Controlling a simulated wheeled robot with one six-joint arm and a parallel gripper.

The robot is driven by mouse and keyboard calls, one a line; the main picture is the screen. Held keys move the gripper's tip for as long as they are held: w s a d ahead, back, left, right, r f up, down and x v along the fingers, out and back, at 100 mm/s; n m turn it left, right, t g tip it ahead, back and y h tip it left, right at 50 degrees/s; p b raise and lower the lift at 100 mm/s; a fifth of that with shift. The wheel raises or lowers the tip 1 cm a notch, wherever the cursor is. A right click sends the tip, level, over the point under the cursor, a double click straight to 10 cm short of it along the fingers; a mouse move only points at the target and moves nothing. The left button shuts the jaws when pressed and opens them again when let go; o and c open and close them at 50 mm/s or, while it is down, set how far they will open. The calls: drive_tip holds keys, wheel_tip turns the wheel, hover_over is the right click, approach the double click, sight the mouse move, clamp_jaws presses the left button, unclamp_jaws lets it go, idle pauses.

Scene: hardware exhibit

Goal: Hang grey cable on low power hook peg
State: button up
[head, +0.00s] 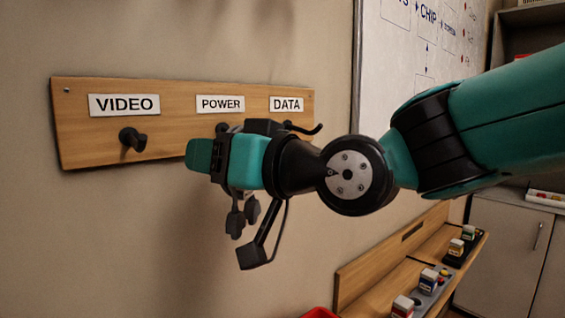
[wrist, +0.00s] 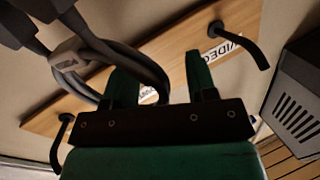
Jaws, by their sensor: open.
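My gripper (head: 203,160) is in front of the wooden hook board, just below the POWER label (head: 220,104). In the wrist view its two green fingers (wrist: 163,78) are spread apart. The grey cable (wrist: 110,46) is a coiled loop with a tie, beside and across the left finger there. Its dark plugs (head: 242,215) hang below my gripper in the head view. The power peg (head: 222,127) shows only as a dark bit above my gripper; the rest is hidden. I cannot tell whether the loop is around that peg.
The board (head: 80,130) also has a VIDEO peg (head: 132,139), empty, and a DATA hook (head: 305,128) close to my wrist. A wooden ledge (head: 385,265) with small boxes is at lower right.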

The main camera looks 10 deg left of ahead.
drive_tip(key=b+v, duration=0.6)
drive_tip(key=v, duration=1.1)
drive_tip(key=s+d+f+m+g+h, duration=0.1)
drive_tip(key=d+f+h, duration=0.3)
drive_tip(key=f, duration=0.4)
drive_tip(key=s+d+f+m+g+h+p, duration=0.1)
drive_tip(key=s+d+f+g+h, duration=0.2)
drive_tip(key=f, duration=0.5)
drive_tip(key=s+d+f+m+g+h+p, duration=0.1)
drive_tip(key=s+d+f+g+h, duration=0.2)
drive_tip(key=d+f, duration=0.4)
drive_tip(key=shift+s+f+m+h, duration=0.3)
drive_tip(key=shift+s+f+h, duration=0.2)
drive_tip(key=shift+h, duration=0.7)
drive_tip(key=shift+a+r, duration=0.1)
